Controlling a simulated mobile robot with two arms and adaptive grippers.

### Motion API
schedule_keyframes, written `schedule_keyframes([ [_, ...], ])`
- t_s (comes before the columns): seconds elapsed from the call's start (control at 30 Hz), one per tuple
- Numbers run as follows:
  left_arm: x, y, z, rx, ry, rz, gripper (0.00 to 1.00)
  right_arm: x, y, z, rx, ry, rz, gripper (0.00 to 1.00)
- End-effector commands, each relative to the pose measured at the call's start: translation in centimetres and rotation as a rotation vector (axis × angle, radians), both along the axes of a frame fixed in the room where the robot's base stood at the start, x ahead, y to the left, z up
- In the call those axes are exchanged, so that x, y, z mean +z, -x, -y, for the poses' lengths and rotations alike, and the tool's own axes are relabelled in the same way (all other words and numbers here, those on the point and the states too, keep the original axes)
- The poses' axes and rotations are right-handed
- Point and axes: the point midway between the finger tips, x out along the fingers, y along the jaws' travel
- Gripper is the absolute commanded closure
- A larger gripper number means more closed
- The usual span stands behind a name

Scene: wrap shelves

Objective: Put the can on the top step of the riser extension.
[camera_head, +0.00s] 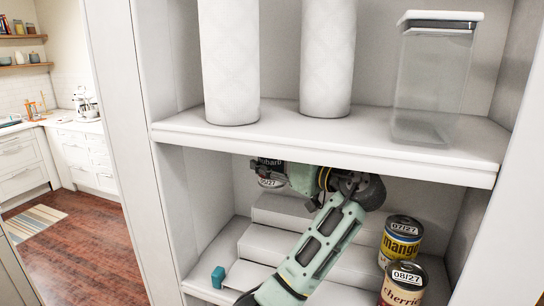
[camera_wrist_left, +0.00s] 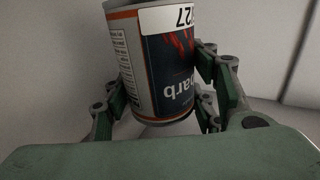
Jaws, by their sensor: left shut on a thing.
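A can labelled rhubarb (camera_head: 268,167), dark with a white date label, is in the lower shelf bay, partly hidden by the upper shelf board. My left gripper (camera_head: 287,180) is shut on it. In the left wrist view the can (camera_wrist_left: 158,65) sits between both fingers of my left gripper (camera_wrist_left: 165,98), its print upside down there. The white stepped riser (camera_head: 283,211) stands in the lower bay. The can is near the left end of its top step; whether they touch cannot be told. My arm hides part of the steps. My right gripper is not in view.
A mango can (camera_head: 400,238) and a cherries can (camera_head: 404,284) stand at the right. A small teal block (camera_head: 218,277) lies at the left front. The upper shelf (camera_head: 330,136) is close above my gripper and bears two paper rolls (camera_head: 230,60) and a clear container (camera_head: 430,85).

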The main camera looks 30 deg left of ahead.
Motion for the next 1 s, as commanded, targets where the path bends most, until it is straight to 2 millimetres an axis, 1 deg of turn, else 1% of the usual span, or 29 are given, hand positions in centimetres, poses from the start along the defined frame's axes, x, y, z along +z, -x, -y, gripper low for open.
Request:
schedule_keyframes([
  [0.07, -0.3, -0.1, -0.1, 0.000, -0.002, -0.001, 0.85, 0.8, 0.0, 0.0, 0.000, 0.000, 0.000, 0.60],
  [0.2, -2.0, -0.1, 0.0, 0.000, -0.003, -0.005, 0.85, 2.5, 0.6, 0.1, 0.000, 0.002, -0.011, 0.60],
  [0.3, -3.1, -0.1, 0.0, 0.000, -0.002, -0.004, 0.85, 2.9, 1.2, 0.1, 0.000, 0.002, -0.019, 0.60],
  [0.5, -3.5, -0.1, 0.0, 0.000, -0.001, 0.001, 0.85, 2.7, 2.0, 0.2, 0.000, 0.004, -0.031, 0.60],
  [1.0, -4.4, -0.1, 0.0, 0.000, -0.002, 0.000, 0.85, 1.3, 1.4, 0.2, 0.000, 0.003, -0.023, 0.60],
])
